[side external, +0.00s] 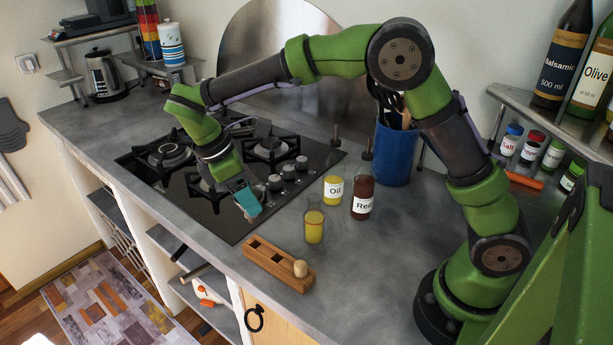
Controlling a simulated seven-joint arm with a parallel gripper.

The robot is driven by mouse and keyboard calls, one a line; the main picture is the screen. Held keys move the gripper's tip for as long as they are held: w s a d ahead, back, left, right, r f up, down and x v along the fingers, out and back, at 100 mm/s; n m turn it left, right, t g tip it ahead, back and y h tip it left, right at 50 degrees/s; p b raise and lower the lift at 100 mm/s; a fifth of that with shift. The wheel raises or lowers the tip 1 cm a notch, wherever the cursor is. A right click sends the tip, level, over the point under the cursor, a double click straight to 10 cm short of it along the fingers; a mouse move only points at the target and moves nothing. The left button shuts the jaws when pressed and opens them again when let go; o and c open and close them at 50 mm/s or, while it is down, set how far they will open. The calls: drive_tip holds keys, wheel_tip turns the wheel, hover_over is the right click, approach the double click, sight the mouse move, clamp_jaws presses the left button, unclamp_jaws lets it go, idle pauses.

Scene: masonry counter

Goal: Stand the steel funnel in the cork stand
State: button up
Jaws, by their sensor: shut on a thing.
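My gripper (249,207) is at the end of the green arm, low over the front right part of the black cooktop. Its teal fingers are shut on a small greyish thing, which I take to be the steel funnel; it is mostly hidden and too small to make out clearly. A brown wooden block (262,262) with square holes lies near the counter's front edge, to the right of and nearer than my gripper. A pale cork-like piece (300,268) sits at its right end. I take this block to be the cork stand. My gripper is apart from it.
A glass with yellow liquid (314,226), a yellow oil jar (333,189) and a dark red bottle (362,196) stand right of my gripper. A blue utensil pot (394,153) is behind them. The cooktop's knobs (288,173) are close by. The counter right of the block is clear.

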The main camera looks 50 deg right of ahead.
drive_tip(key=shift+f, duration=2.9)
drive_tip(key=shift+f, duration=1.3)
drive_tip(key=o, duration=1.3)
drive_tip(key=shift+o, duration=0.2)
drive_tip(key=v, duration=1.6)
drive_tip(key=shift+a+r, duration=0.15)
drive_tip(key=shift+r, duration=0.15)
drive_tip(key=shift+w, duration=0.1)
